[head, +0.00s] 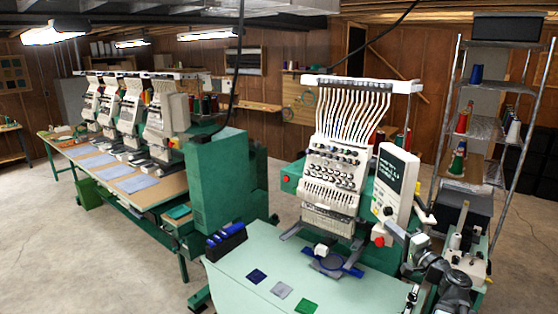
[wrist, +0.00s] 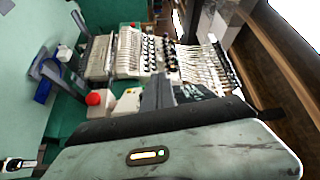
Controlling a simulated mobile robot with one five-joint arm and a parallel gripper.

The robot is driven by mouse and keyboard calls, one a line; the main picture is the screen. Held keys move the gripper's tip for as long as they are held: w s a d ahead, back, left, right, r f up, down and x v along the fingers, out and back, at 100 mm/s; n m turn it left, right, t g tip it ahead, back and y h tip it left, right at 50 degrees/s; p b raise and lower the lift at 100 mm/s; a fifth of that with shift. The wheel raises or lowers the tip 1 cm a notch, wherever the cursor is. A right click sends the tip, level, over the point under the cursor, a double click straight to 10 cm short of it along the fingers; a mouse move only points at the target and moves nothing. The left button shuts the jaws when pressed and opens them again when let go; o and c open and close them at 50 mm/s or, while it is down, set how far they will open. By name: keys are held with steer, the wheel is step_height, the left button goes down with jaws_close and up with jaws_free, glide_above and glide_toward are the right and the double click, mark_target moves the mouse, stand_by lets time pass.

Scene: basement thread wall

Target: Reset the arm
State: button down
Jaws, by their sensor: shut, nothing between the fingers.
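My arm rises at the lower right of the head view, beside the pale green table (head: 240,272). My gripper (head: 388,212) is at its upper left end, in front of the embroidery machine's control panel (head: 393,185). In the wrist view, my gripper's dark fingers (wrist: 170,88) show close together above its pale body. They are shut and empty. The embroidery machine (head: 335,170) stands behind the table, and its needle head also shows sideways in the wrist view (wrist: 128,52). Whether the gripper touches the panel is hard to tell.
A red button (head: 378,240) is near my arm. A thread rack (head: 480,130) stands behind right. Floor is open at left.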

steer(key=a+f+n+g+y+b, duration=0.1)
steer(key=a+f+n+g+b, duration=0.15)
steer(key=a+f, duration=0.65)
steer(key=a+f+n+g+y+b, duration=0.15)
steer(key=a+f+n+g, duration=0.25)
steer(key=a, duration=0.8)
steer(key=a+f+n+g+y+b, duration=0.2)
steer(key=a+f+n+g, duration=0.2)
steer(key=a+f, duration=0.5)
steer(key=s+a+f+n+g+h+b, duration=0.1)
steer(key=s+a+f+n+g+h, duration=0.3)
steer(key=s+f, duration=0.45)
steer(key=s+d+f+m+g+h, duration=0.1)
steer(key=s+d+h, duration=0.1)
steer(key=d, duration=0.3)
steer(key=s+d+f+g+h, duration=0.1)
steer(key=s+d+g+h, duration=0.1)
steer(key=d, duration=0.3)
steer(key=shift+s+d+f+m+h, duration=0.35)
steer(key=shift+s+h, duration=0.1)
steer(key=shift+h, duration=0.4)
steer(key=shift+g, duration=0.25)
steer(key=shift+a, duration=0.1)
steer(key=shift+s, duration=0.35)
